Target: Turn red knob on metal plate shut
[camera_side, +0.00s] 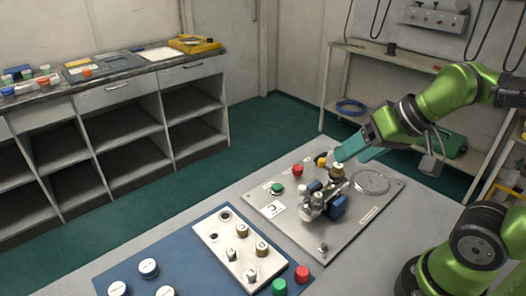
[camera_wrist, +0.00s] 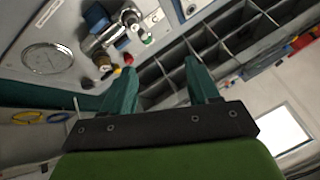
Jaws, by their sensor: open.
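The grey metal plate (camera_side: 285,223) lies on the table in the side view. The red knob (camera_side: 297,170) stands near its far left edge, between a green knob (camera_side: 277,188) and a yellow knob (camera_side: 321,161). My gripper (camera_side: 340,155) is above the far part of the plate, right of the red knob and apart from it. In the wrist view the two teal fingers (camera_wrist: 160,66) are spread with nothing between them. There, a small red knob (camera_wrist: 128,59) shows close beside the left fingertip. The knob's setting is too small to read.
A metal valve fitting with a blue block (camera_side: 338,207) and a brass-coloured top (camera_side: 337,171) rises from the plate near my gripper. A round gauge (camera_side: 370,181) is at the right. A white panel (camera_side: 213,238) with several caps lies in front, on a blue mat (camera_side: 125,272).

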